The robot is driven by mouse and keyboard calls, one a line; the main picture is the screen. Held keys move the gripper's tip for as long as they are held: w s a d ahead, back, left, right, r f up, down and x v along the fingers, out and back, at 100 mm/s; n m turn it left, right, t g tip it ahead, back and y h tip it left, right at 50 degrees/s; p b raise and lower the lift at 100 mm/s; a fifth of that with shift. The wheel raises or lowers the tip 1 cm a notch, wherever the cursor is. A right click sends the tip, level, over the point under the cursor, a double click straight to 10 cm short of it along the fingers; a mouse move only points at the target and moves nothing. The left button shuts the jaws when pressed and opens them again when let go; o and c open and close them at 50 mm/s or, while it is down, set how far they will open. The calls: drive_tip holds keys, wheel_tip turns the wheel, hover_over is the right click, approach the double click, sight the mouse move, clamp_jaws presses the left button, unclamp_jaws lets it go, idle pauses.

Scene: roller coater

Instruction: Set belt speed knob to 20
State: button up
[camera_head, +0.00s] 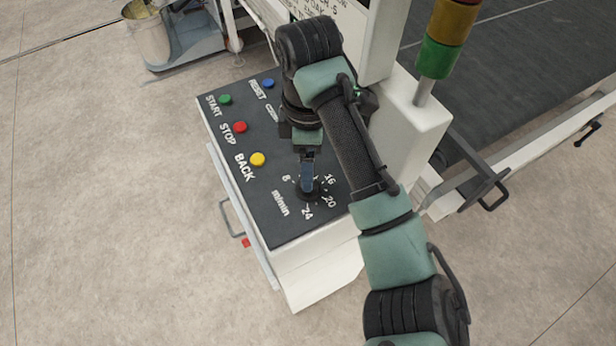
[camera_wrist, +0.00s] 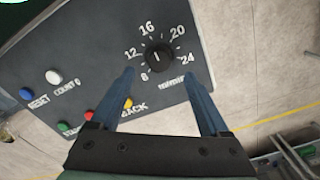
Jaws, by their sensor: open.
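The belt speed knob (camera_wrist: 159,57) is a round black dial with a small white pointer mark. It sits on the dark control panel (camera_wrist: 90,40), ringed by the numbers 8, 12, 16, 20 and 24. In the wrist view the mark points roughly up, seemingly between 16 and 20; the exact setting is hard to read. My gripper (camera_wrist: 160,73) is open, its two blue fingers apart to the left and right of the knob's line, with nothing between them. In the head view my gripper (camera_head: 308,180) is above the knob and partly hides it; contact cannot be told.
Green START (camera_head: 225,99), red STOP (camera_head: 240,127), yellow BACK (camera_head: 258,159) and blue RESET (camera_head: 268,83) buttons lie on the same panel. A signal tower (camera_head: 441,50) and the machine's white housing (camera_head: 415,115) stand at the right.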

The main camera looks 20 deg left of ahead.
sight(316, 192)
wheel_tip(316, 192, down, 6)
drive_tip(key=shift+p, duration=0.6)
drive_tip(key=shift+c, duration=0.2)
clamp_jaws()
